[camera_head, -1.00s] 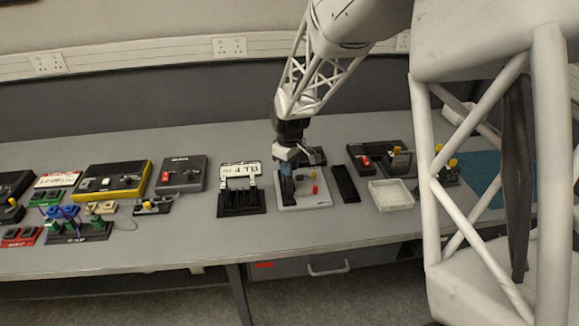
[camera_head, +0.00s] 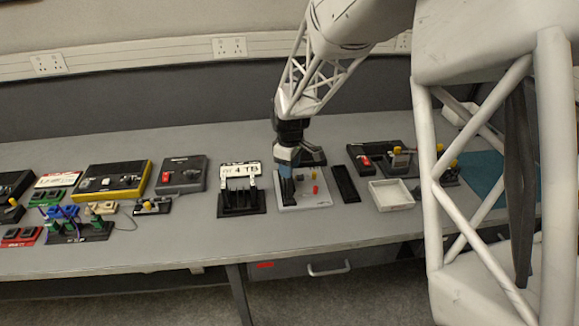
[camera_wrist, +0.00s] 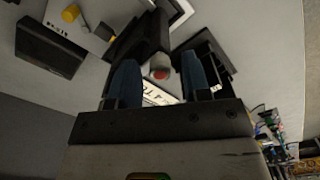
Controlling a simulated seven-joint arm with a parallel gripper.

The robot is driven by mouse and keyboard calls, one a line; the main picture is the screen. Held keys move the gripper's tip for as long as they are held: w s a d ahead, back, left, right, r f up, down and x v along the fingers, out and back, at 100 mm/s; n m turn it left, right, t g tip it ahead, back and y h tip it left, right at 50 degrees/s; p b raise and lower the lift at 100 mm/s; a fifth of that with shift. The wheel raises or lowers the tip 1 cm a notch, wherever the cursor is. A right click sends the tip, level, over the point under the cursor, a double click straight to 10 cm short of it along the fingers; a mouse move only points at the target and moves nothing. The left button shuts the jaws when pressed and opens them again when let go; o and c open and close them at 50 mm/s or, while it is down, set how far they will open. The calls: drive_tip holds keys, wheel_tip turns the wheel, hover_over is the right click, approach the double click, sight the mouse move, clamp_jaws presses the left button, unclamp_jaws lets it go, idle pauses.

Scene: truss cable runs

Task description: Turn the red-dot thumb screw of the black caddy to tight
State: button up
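In the wrist view, a thumb screw with a red dot on its pale end (camera_wrist: 160,73) sits between the two blue-padded fingers of my gripper (camera_wrist: 157,68). Gaps show on both sides of it, so the fingers are open around it and apart from it. The black caddy (camera_wrist: 147,32) extends behind the screw, partly hidden by the fingers. In the head view, my gripper (camera_head: 287,190) points down over the left part of a light grey base plate (camera_head: 308,203). The screw cannot be made out there.
Red and yellow pieces stand on the base plate. A black stand with a "4 TB" label (camera_head: 240,171) is close on the left. A black strip (camera_head: 345,183) and a white tray (camera_head: 391,195) lie to the right. The front of the table is clear.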

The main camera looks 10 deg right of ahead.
idle(0.3)
drive_tip(key=shift+r, duration=3.9)
drive_tip(key=shift+s+d+r, duration=0.15)
drive_tip(key=shift+s+r, duration=0.15)
drive_tip(key=shift+s, duration=0.1)
drive_tip(key=s+d+r+m+t, duration=0.1)
drive_tip(key=s+d+r+m, duration=0.15)
drive_tip(key=s+r, duration=0.45)
drive_tip(key=s+d+r+m, duration=0.2)
drive_tip(key=s+m, duration=0.1)
drive_tip(key=s, duration=0.8)
drive_tip(key=s+d+m+t, duration=0.1)
drive_tip(key=s+d+m, duration=0.2)
drive_tip(key=s, duration=1.5)
drive_tip(key=m, duration=0.3)
drive_tip(key=shift+s+r+t, duration=0.15)
drive_tip(key=shift+r+t, duration=0.15)
drive_tip(key=shift+r, duration=0.1)
